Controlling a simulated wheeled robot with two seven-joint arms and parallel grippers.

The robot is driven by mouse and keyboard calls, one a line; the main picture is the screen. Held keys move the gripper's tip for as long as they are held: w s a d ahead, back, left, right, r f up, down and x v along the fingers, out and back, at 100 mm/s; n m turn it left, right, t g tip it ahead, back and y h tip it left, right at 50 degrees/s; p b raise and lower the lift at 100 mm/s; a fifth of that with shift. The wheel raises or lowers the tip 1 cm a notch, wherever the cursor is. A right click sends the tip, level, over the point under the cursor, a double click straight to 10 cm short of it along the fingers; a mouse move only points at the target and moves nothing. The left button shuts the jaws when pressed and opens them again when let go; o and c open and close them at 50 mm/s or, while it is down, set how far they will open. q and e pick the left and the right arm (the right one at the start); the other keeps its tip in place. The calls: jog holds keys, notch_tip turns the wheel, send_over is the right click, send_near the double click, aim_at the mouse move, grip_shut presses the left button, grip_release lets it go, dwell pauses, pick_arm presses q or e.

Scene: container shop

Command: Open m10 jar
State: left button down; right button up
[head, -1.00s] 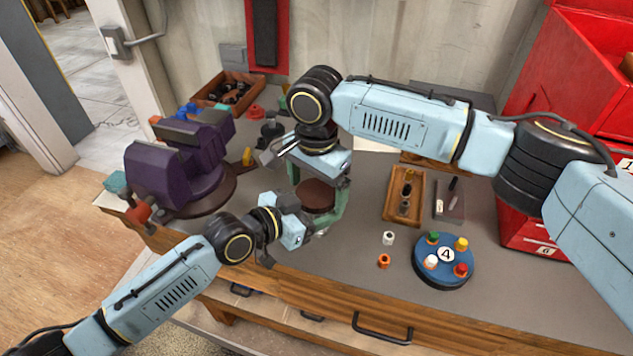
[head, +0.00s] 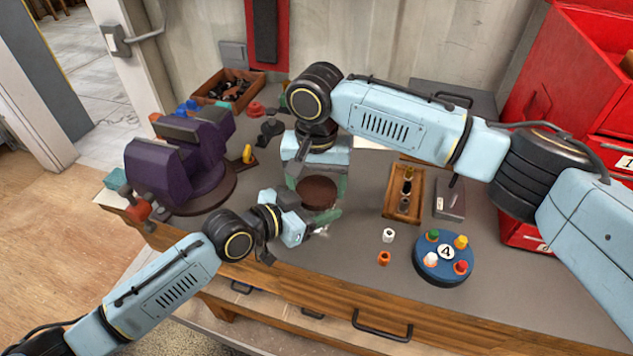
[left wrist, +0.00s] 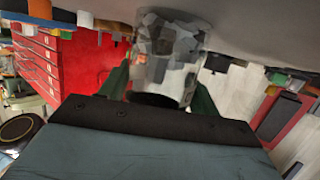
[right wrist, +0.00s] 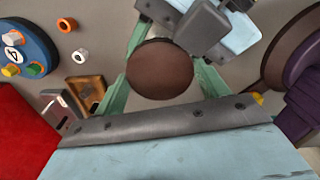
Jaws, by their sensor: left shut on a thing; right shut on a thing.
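The jar (left wrist: 172,48) is clear and holds grey metal pieces; it shows in the left wrist view between my left gripper's green fingers. Its round brown lid (head: 317,191) faces up in the head view and also shows in the right wrist view (right wrist: 160,70). My left gripper (head: 318,221) is shut on the jar's body from the front left, below the lid. My right gripper (head: 319,188) comes from above and is shut on the lid, one finger on each side. The jar's body is mostly hidden in the head view. I see no gap between lid and jar.
A purple vise (head: 180,160) stands left. A wooden tray (head: 403,212), a grey box (head: 449,200), a blue round stand marked 4 (head: 430,266), a white piece (head: 388,235) and an orange piece (head: 384,258) lie right. Red drawers (head: 560,70) stand far right.

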jog(key=o, duration=1.1)
jog(key=shift+c, duration=0.2)
jog(key=shift+a, duration=0.1)
